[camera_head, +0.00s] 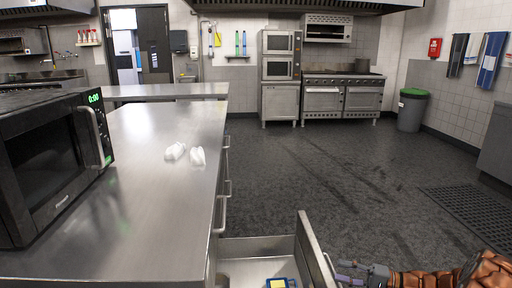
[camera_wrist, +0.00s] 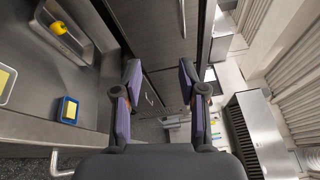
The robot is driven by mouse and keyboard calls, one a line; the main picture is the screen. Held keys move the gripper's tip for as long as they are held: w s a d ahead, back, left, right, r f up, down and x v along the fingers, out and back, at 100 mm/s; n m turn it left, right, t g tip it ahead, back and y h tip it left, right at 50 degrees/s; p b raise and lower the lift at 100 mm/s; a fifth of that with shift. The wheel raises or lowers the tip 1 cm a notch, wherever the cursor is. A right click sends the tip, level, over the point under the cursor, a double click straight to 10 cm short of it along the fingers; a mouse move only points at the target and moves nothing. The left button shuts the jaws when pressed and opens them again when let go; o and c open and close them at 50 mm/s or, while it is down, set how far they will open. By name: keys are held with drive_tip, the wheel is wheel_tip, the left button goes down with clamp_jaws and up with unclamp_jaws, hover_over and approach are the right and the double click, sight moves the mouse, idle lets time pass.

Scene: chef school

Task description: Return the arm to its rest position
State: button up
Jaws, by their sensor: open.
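My gripper (camera_head: 345,272) is at the lower right in the head view, just right of the open drawer's front panel (camera_head: 312,252). My arm (camera_head: 430,278) stretches from the lower right corner toward the drawer. In the wrist view, my gripper (camera_wrist: 160,75) has its two purple-padded fingers spread apart with nothing between them. I cannot tell whether a finger touches the drawer panel or its handle.
The open drawer holds a blue and yellow item (camera_head: 281,283), perhaps the one in the wrist view (camera_wrist: 68,110). A black microwave (camera_head: 45,160) and two small white objects (camera_head: 197,156) stand on the steel counter (camera_head: 150,210).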

drive_tip(key=s+a+r+n+g+h+p, duration=0.55)
drive_tip(key=s+a+r+g+p, duration=0.45)
drive_tip(key=s+a+r, duration=1)
drive_tip(key=s+d+r+t+h+p, duration=0.1)
drive_tip(key=s+d+r+h+p, duration=0.4)
drive_tip(key=s, duration=0.4)
drive_tip(key=s+d+r+t+h+p, duration=0.1)
drive_tip(key=s+d+r+h+p, duration=0.4)
drive_tip(key=s, duration=0.5)
wheel_tip(320, 180, up, 2)
drive_tip(key=shift+d+r+t+h, duration=0.1)
drive_tip(key=shift+d+t+h, duration=0.2)
drive_tip(key=shift+d+h, duration=0.65)
drive_tip(key=shift+a, duration=0.1)
